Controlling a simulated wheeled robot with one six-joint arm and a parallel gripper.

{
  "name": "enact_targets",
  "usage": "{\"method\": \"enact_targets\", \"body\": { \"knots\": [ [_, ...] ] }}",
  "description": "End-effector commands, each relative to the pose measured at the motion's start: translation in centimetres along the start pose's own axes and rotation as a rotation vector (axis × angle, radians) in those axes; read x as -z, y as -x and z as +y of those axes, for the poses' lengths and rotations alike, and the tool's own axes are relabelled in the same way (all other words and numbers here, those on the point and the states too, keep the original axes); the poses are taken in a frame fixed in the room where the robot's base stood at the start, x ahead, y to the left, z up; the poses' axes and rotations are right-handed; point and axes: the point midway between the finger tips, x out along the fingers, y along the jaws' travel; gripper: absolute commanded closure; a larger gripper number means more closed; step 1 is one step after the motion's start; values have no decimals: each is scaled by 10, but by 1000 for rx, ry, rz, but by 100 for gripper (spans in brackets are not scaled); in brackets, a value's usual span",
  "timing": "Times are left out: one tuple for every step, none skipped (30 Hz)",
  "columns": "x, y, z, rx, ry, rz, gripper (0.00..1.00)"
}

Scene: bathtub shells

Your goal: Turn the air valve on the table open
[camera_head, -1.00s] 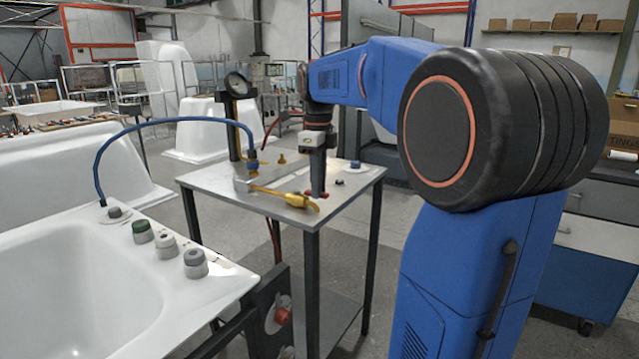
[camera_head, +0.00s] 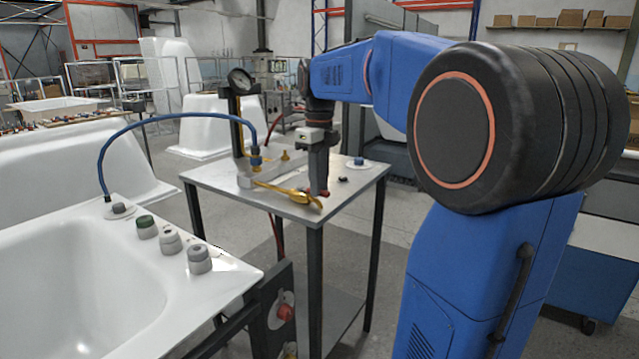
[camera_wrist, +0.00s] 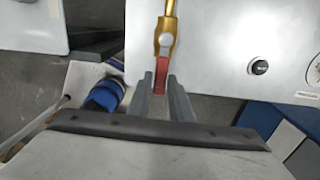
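The air valve is a brass fitting (camera_head: 290,192) with a red lever, lying along the front right of the grey metal table (camera_head: 225,182). In the wrist view its brass body (camera_wrist: 166,38) comes in from the top, and the red lever (camera_wrist: 161,73) points down towards my gripper. My gripper (camera_head: 319,192) points down at the valve's right end in the head view. In the wrist view its two fingers (camera_wrist: 160,82) stand close on either side of the lever. I cannot tell whether they press on it. In the head view the gripper hides most of the lever.
A pressure gauge (camera_head: 240,80) on a dark post stands at the table's back left. A small dark button (camera_head: 342,180) lies right of my gripper.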

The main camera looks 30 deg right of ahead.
Motion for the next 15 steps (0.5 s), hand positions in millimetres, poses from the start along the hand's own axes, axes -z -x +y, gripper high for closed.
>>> {"method": "enact_targets", "body": {
  "knots": [
    [0,0,0,0,0,0,68],
    [0,0,0,0,1,0,66],
    [0,0,0,0,1,0,66],
    [0,0,0,0,1,0,66],
    [0,0,0,0,1,0,66],
    [0,0,0,0,1,0,66],
    [0,0,0,0,1,1,66],
    [0,0,0,0,1,1,66],
    [0,0,0,0,1,1,66],
    [0,0,0,0,1,1,66],
    [0,1,0,1,1,1,66],
    [0,2,0,1,1,0,66],
    [0,4,0,1,1,0,66],
    [0,7,0,1,1,0,66],
    [0,11,0,1,1,0,66]
  ]
}}
